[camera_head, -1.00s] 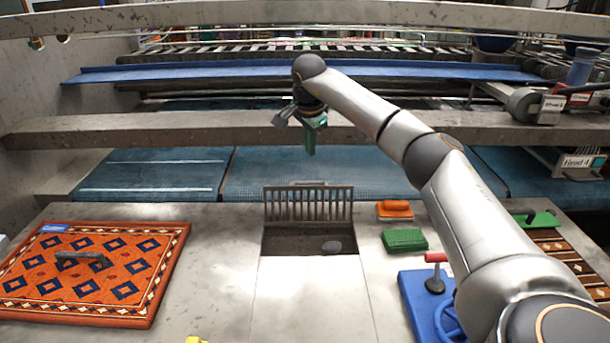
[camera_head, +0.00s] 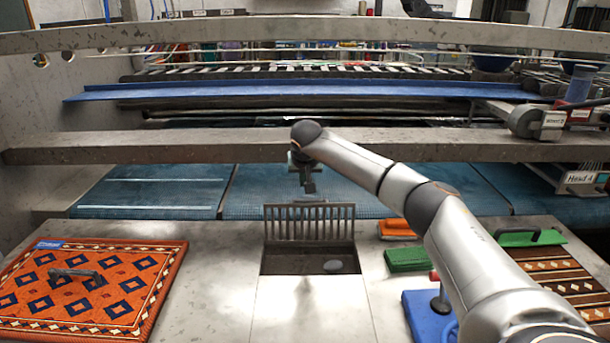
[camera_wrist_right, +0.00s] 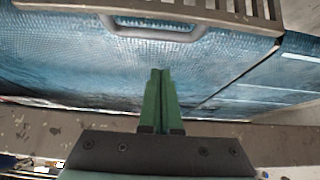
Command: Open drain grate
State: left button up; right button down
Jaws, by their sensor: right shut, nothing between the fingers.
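The drain grate (camera_head: 308,222) is a grey slatted panel standing upright at the back edge of a dark rectangular drain opening (camera_head: 290,263). A dark oval object (camera_head: 333,266) lies in the opening. My right gripper (camera_head: 309,188) is in the air just above the grate's top edge in the head view, shut and empty. In the right wrist view the green fingers (camera_wrist_right: 160,75) are together, pointing toward the grate (camera_wrist_right: 245,12), with its grey loop handle (camera_wrist_right: 152,28) ahead of them and a visible gap between. My left gripper is out of view.
A patterned orange rug (camera_head: 90,290) with a handled block lies at left. Orange (camera_head: 397,229) and green (camera_head: 408,259) brushes sit right of the opening, near a blue tray (camera_head: 420,310) and striped rug (camera_head: 565,275). A metal beam (camera_head: 200,148) crosses behind, above blue mesh belts (camera_head: 160,190).

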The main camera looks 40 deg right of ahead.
aim_at(309, 221)
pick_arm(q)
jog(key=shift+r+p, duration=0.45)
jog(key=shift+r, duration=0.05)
pick_arm(e)
jog(key=shift+s+a+f, duration=0.2)
jog(key=shift+s+f, duration=0.05)
jog(key=shift+f, duration=0.25)
jog(key=shift+s+a+f, duration=0.2)
jog(key=shift+f, duration=0.3)
jog(key=shift+s+a+f, duration=0.2)
jog(key=shift+s+f, duration=0.05)
jog(key=shift+f, duration=0.25)
